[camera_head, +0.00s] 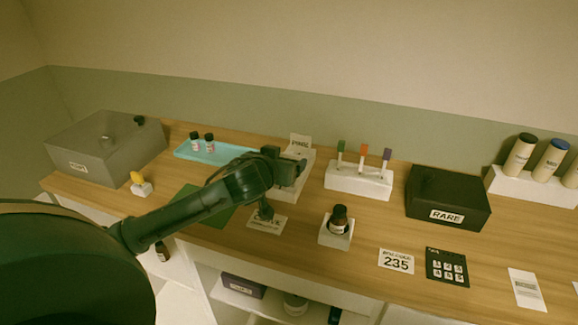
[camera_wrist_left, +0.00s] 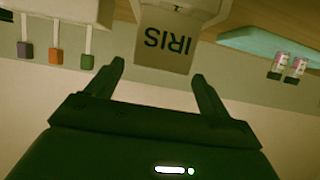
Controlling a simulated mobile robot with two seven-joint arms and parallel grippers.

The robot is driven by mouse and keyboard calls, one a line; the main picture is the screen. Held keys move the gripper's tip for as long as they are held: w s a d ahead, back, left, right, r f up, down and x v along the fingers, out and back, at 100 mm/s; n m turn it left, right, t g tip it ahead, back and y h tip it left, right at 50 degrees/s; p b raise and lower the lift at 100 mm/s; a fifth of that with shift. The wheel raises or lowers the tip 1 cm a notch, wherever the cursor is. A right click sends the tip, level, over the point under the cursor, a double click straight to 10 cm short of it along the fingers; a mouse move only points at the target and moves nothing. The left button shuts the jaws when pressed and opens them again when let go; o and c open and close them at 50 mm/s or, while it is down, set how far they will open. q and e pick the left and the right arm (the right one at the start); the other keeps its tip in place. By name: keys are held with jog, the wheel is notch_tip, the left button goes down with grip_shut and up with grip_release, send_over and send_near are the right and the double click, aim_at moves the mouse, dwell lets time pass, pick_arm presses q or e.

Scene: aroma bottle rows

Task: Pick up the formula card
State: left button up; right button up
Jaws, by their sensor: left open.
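A pale card reading IRIS, upside down in the left wrist view (camera_wrist_left: 172,40), stands just beyond my left fingertips. In the head view a pale upright card (camera_head: 300,141) with small lettering stands in a white holder, partly hidden by my arm. I cannot tell for certain that it is the formula card. My left gripper (camera_wrist_left: 160,72) is open, with empty space between its fingers, and faces the card without visibly holding it. In the head view my left gripper (camera_head: 291,163) is in front of the holder. My right gripper is not in view.
A teal tray (camera_head: 230,151) with two small bottles is at the back left. A white stand (camera_head: 352,184) with colored sticks and a black RARE box (camera_head: 440,185) are to the right. A dark bottle (camera_head: 339,217) stands in a white holder in front. Flat cards lie front right.

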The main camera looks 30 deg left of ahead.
pick_arm(q)
jog(key=shift+p+x, duration=0.6)
jog(key=shift+x, duration=2.2)
jog(key=shift+d+f, duration=0.1)
jog(key=c, duration=1)
